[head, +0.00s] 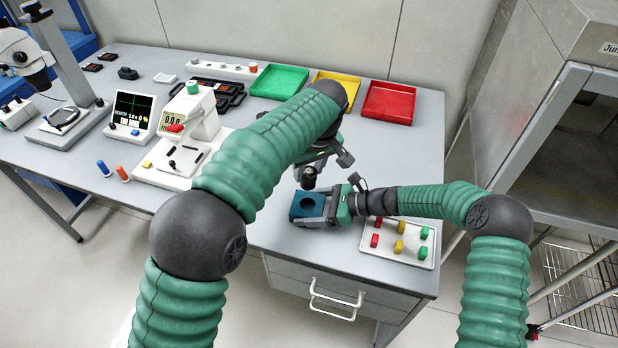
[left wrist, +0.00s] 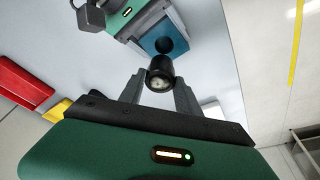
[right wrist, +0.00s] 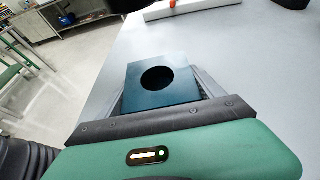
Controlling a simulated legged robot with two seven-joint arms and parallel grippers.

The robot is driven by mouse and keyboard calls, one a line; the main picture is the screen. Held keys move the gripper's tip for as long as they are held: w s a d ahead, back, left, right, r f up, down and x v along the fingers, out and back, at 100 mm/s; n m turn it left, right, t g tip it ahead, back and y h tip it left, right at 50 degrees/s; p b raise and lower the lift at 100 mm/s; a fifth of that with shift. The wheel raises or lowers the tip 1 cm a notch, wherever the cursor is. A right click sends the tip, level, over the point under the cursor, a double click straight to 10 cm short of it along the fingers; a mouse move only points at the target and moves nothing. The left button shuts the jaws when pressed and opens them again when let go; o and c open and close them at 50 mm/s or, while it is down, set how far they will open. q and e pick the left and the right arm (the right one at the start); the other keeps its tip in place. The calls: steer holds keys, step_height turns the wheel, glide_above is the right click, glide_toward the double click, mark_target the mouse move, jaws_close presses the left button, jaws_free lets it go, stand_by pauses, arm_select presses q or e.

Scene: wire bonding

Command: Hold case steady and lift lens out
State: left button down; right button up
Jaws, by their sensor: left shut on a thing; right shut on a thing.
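The case is a dark blue square block with a round hole in its top; it shows in the head view (head: 297,213), the left wrist view (left wrist: 150,43) and the right wrist view (right wrist: 143,97). My right gripper (head: 318,210) is shut on the case, a finger on each side, near the table's front edge. The lens, a short black cylinder (head: 308,181), is clear of the hole, just above the case. My left gripper (head: 310,170) is shut on the lens, which sits between its fingertips in the left wrist view (left wrist: 159,82). The hole looks empty and dark.
A white tray (head: 433,262) with several red, yellow and green pieces lies right of the case. Green (head: 278,66), yellow (head: 354,80) and red (head: 414,89) bins stand at the back. Instruments fill the table's left side. A metal cabinet (head: 569,100) stands at the right.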

steer(key=o, duration=1.5)
steer(key=v, duration=1.2)
steer(key=shift+d, duration=0.1)
